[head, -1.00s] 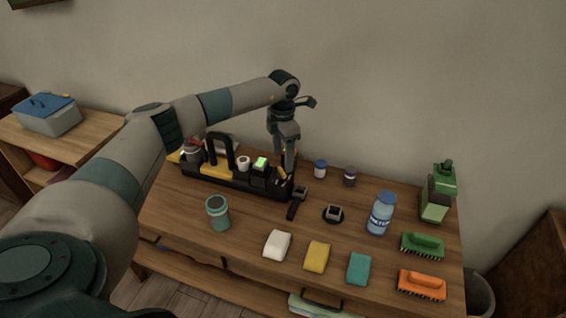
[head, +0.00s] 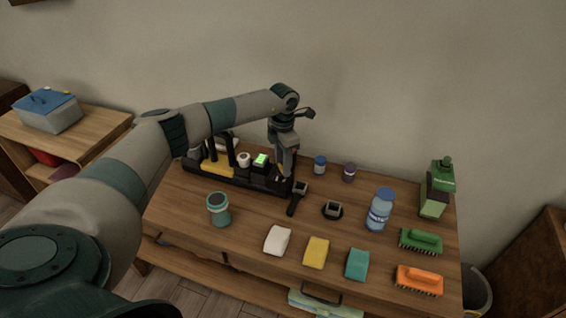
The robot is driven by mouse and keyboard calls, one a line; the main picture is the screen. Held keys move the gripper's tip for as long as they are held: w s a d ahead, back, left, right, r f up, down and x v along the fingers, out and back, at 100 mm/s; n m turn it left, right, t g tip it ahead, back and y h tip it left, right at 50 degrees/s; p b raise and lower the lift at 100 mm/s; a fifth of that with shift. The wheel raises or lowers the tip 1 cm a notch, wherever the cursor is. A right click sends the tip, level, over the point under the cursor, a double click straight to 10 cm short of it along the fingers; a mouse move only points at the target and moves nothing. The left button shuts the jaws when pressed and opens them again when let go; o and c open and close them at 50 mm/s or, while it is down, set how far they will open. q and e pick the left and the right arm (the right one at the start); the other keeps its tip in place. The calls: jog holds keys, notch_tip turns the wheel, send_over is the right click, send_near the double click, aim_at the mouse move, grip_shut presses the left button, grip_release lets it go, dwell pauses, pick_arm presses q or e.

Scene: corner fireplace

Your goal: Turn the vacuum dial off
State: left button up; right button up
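I cannot clearly make out which thing is the vacuum dial. A black caddy (head: 215,180) stands at the back left of the wooden dresser top. In it are a black box with a lit green top (head: 261,160) and a white round piece (head: 243,159). My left gripper (head: 284,176) points down at the caddy's right end, just right of the green-topped box. Its fingertips are small and dark there, so contact and opening are unclear. A small black tool with a grey square head (head: 299,189) lies just right of the caddy. My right gripper is out of view.
The dresser top (head: 255,212) also holds a teal canister (head: 218,209), a black round base with a grey block (head: 333,210), two small jars (head: 349,172), a blue bottle (head: 379,210), a green bottle (head: 435,190), sponges (head: 316,252) and brushes (head: 419,280). The wall is close behind.

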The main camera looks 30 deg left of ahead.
pick_arm(q)
jog(key=shift+n, duration=0.5)
jog(key=n+b, duration=0.1)
jog(key=n, duration=0.2)
jog(key=shift+a, duration=0.1)
jog(key=n, duration=0.5)
jog(key=shift+w+a+b, duration=0.1)
jog(key=shift+b, duration=0.2)
jog(key=o, duration=1.1)
jog(key=shift+c, duration=0.2)
jog(key=shift+r, duration=0.1)
